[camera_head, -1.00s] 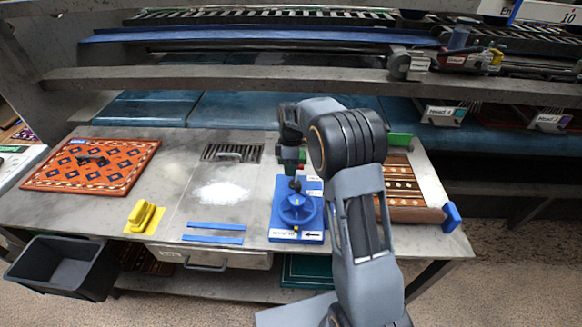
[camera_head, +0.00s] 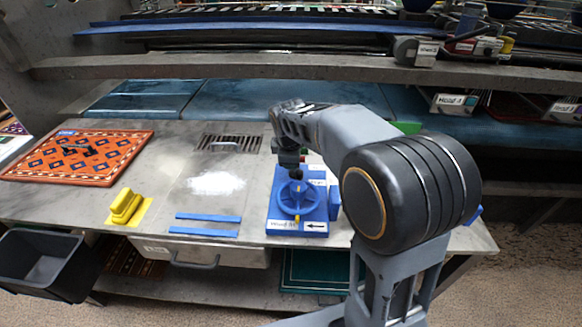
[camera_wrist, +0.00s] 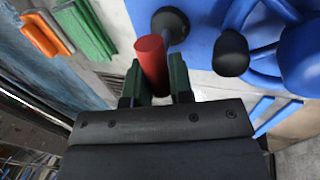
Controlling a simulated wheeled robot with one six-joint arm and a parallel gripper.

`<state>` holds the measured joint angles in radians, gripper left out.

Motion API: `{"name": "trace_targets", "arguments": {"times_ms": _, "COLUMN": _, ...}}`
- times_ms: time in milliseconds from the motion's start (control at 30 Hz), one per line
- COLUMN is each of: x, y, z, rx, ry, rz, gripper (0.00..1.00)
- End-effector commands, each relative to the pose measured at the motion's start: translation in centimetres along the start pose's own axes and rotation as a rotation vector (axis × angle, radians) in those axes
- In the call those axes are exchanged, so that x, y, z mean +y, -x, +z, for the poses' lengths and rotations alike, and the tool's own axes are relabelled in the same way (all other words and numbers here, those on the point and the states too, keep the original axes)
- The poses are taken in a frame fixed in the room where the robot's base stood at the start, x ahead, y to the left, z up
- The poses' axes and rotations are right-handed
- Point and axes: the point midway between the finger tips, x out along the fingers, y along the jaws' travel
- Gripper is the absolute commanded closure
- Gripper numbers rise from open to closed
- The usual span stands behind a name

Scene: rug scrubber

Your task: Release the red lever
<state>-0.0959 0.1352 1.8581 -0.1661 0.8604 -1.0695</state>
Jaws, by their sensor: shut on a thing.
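In the head view my gripper (camera_head: 297,158) points down at the back of the blue fixture (camera_head: 318,212). There the lever is too small and covered to make out well. The fixture's blue handwheel (camera_head: 299,198) stands in front of my gripper, and a black knob (camera_wrist: 231,53) shows right of the lever in the wrist view.
A yellow brush (camera_head: 125,206), two blue strips (camera_head: 207,218) and white powder (camera_head: 215,184) lie on the worktop left of the fixture. A patterned orange rug (camera_head: 85,155) is at far left. A shelf (camera_head: 200,69) crosses behind the arm. My arm hides the right side.

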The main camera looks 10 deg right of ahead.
Motion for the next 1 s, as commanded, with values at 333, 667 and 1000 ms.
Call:
{"name": "trace_targets", "arguments": {"times_ms": 333, "x": -0.38, "y": 0.12, "z": -0.02, "rx": 0.002, "ry": 0.002, "rz": 0.115, "gripper": 1.00}}
{"name": "trace_targets", "arguments": {"times_ms": 667, "x": -0.31, "y": 0.37, "z": -0.02, "rx": 0.002, "ry": 0.003, "rz": 0.128, "gripper": 1.00}}
{"name": "trace_targets", "arguments": {"times_ms": 1000, "x": -0.42, "y": 0.31, "z": -0.07, "rx": 0.001, "ry": 0.003, "rz": 0.124, "gripper": 0.60}}
